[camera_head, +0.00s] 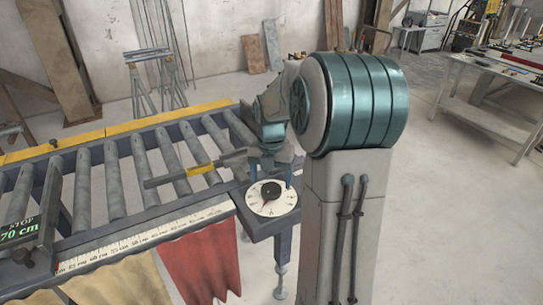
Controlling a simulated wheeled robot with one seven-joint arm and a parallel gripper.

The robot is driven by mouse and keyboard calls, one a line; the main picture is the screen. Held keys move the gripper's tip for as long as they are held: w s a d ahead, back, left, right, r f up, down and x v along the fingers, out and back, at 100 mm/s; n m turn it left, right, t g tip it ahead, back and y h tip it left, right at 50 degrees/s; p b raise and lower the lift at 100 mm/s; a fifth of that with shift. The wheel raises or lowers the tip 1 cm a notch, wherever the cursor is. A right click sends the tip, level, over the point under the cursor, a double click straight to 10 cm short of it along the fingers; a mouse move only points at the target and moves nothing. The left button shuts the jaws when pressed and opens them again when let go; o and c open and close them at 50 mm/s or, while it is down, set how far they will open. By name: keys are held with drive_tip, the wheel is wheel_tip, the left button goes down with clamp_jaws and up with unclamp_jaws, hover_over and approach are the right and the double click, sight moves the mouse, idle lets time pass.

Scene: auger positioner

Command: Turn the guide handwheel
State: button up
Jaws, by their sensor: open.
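A white round dial (282,206) with dark markings lies flat on the blue-grey corner of the roller table. A small dark knob or pointer (268,193) sits at its middle; I cannot tell whether this is the guide handwheel itself. My gripper (270,184) is open and points down over the dial's far side, with its two blue fingers apart. Nothing shows between them. I cannot tell whether the fingers touch the dial, and part of its far edge is hidden behind the gripper.
A bar with a yellow section (200,169) lies across the rollers (145,165), left of my gripper. A ruler (150,235) runs along the front edge. Cloths hang below. A workbench (495,85) stands back right.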

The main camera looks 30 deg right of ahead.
sight(271, 189)
wheel_tip(271, 189, up, 11)
drive_tip(key=shift+f, duration=0.1)
idle(0.6)
